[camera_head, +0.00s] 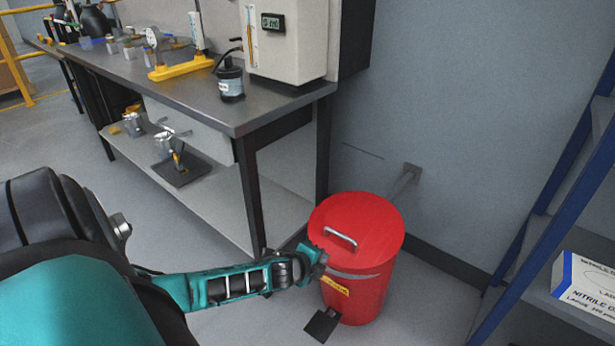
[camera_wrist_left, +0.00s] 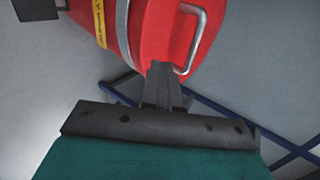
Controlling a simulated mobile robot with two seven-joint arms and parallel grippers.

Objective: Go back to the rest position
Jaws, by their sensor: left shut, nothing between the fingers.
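My left gripper (camera_head: 318,258) reaches in from the left in the head view and is in front of the red bin, near its lid's rim. In the left wrist view my left gripper (camera_wrist_left: 162,72) shows its two fingers together with nothing between them. The red bin (camera_head: 358,290) stands on the floor with its lid (camera_head: 368,218) down and a metal handle on top. The red bin also fills the top of the left wrist view (camera_wrist_left: 150,25). I cannot tell whether the fingers touch the lid. My right gripper is not in view.
A workbench (camera_head: 240,115) with gauges, a bottle and a cream instrument box (camera_head: 288,50) stands behind on the left. A blue-framed shelf (camera_head: 545,225) with a glove box (camera_head: 588,285) stands at the right. A black pedal (camera_head: 321,325) is at the bin's foot. A wall is behind.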

